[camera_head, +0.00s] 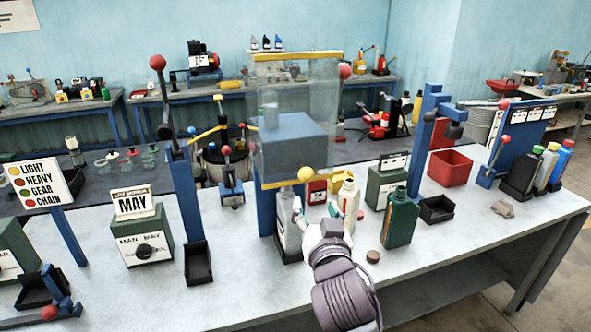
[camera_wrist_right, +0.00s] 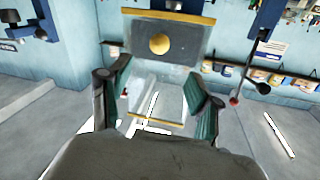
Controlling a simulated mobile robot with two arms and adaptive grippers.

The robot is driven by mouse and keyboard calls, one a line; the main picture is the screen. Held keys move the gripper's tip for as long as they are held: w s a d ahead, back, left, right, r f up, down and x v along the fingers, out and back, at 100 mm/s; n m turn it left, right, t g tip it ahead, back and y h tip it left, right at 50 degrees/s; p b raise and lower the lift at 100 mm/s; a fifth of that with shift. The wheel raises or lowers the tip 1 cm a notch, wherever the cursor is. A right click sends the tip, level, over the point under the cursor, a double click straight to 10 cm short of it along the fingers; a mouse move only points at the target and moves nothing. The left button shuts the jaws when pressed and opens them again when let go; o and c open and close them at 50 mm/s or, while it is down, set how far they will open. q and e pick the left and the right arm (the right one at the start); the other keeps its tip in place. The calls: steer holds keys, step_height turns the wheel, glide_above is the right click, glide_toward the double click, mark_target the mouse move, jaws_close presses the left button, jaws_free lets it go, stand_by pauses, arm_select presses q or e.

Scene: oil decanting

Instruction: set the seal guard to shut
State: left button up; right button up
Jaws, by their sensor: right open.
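The seal guard (camera_head: 295,95) is a clear panel with yellow strips along its top and bottom edges. It stands in front of a blue-grey block (camera_head: 288,148) on a blue post, and a yellow ball knob (camera_head: 305,174) sits at its lower edge. In the right wrist view the clear guard (camera_wrist_right: 160,85) and the yellow knob (camera_wrist_right: 159,44) lie ahead of the fingers. My right gripper (camera_head: 318,208) is open and empty, just below the knob and apart from it. In the wrist view its fingers (camera_wrist_right: 160,95) are spread wide. My left gripper is not in view.
A green bottle (camera_head: 401,220) and a pale bottle with a yellow cap (camera_head: 348,198) stand close to my right gripper. A small brown cap (camera_head: 373,257) lies nearby. A red bin (camera_head: 450,168) is to the right.

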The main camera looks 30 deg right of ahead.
mark_target(307, 180)
steer(key=p+x, duration=0.4)
steer(key=x, duration=0.9)
steer(key=shift+w+d+f, duration=0.15)
steer(key=shift+w+d, duration=0.05)
steer(key=shift+w, duration=0.1)
steer(key=shift+c, duration=0.2)
jaws_close()
